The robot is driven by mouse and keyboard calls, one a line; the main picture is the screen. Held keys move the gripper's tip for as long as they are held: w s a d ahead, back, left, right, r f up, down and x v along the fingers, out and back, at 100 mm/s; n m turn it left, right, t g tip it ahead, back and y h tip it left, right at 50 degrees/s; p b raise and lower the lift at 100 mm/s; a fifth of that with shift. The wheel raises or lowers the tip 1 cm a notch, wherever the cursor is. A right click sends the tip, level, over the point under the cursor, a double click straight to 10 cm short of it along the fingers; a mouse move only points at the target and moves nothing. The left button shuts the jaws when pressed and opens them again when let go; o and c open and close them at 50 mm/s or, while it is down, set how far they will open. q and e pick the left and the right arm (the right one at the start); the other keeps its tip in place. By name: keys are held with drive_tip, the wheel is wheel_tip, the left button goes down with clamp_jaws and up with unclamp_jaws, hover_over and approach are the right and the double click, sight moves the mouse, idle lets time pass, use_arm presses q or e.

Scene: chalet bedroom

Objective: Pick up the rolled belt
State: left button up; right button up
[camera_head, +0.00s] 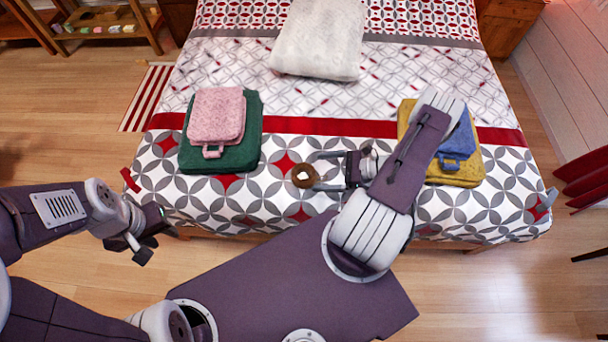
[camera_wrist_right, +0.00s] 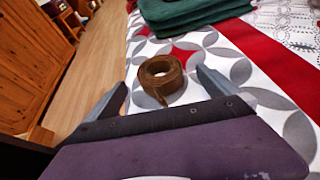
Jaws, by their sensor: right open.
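The rolled belt (camera_head: 304,176) is a small brown coil with an open centre, lying on the patterned bedspread near the bed's front edge. My right gripper (camera_head: 316,171) is open and points left at it, with the belt at its fingertips. In the right wrist view, the belt (camera_wrist_right: 162,80) sits ahead of and between the spread fingers of the right gripper (camera_wrist_right: 160,88); nothing is gripped, and I cannot tell whether a finger touches it. My left gripper (camera_head: 146,248) is low at the left, off the bed, and its jaws are not clear.
A pink folded stack (camera_head: 217,115) lies on a green one (camera_head: 251,148) left of the belt. A blue folded item (camera_head: 458,144) lies on a yellow one (camera_head: 470,171) at right, partly behind my arm. A white blanket (camera_head: 320,38) lies farther back. Bedspread around the belt is clear.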

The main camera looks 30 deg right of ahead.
sight(298, 172)
drive_tip(key=x, duration=0.4)
drive_tip(key=shift+w+a, duration=0.15)
drive_tip(key=shift+a, duration=0.15)
drive_tip(key=c, duration=1.5)
drive_tip(key=shift+c, duration=0.2)
drive_tip(key=shift+r, duration=0.15)
drive_tip(key=shift+r, duration=0.3)
drive_tip(key=r, duration=0.1)
drive_tip(key=r+p, duration=0.1)
drive_tip(key=r, duration=0.2)
drive_tip(key=shift+s+a+r, duration=0.1)
drive_tip(key=shift+s+a, duration=0.1)
drive_tip(key=shift+s, duration=0.15)
drive_tip(key=s+a+r+p, duration=0.1)
drive_tip(key=s+a+r, duration=0.5)
drive_tip(key=s, duration=0.2)
drive_tip(key=shift+s+a+p, duration=0.3)
drive_tip(key=shift+p, duration=0.05)
